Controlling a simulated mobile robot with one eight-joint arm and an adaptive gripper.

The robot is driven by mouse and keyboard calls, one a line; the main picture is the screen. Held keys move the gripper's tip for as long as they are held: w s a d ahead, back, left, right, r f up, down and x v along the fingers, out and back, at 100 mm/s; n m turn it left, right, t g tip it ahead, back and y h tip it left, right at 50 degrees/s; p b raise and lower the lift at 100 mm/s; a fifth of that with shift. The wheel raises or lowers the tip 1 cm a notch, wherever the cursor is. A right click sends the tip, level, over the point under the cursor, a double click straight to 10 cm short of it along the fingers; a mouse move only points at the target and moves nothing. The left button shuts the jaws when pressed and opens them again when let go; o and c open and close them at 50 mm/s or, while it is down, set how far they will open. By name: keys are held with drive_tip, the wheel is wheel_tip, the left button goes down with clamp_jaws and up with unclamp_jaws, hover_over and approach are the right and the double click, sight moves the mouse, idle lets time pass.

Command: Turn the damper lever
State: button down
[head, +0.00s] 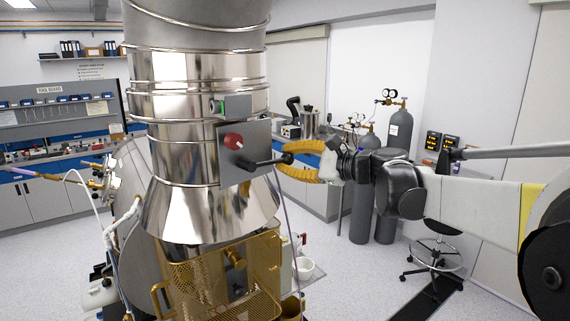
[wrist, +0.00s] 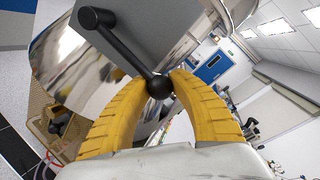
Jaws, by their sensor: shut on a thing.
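The damper lever (head: 265,162) is a black rod on a grey plate (head: 229,153) on the side of the shiny metal duct. It points right, close to level, from its hub to a round black knob. My gripper (head: 291,160) has yellow fingers and is at the lever's knob end. In the wrist view the lever (wrist: 124,45) runs from its hub at upper left down to the knob, which sits between the fingertips of my gripper (wrist: 158,84). The fingers are shut on the knob. A red knob (head: 233,141) is on the plate above the lever's hub.
The metal duct (head: 190,70) stands left of my gripper, with a perforated brass guard (head: 205,285) below it. A small grey box with a green part (head: 231,105) is above the plate. Gas cylinders (head: 398,125) and a stool (head: 432,250) stand behind my arm.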

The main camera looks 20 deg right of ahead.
drive_tip(key=shift+r+n, duration=0.6)
drive_tip(key=shift+r, duration=0.05)
drive_tip(key=c, duration=1.1)
unclamp_jaws()
drive_tip(key=v, duration=1.2)
drive_tip(key=shift+s+r, duration=0.1)
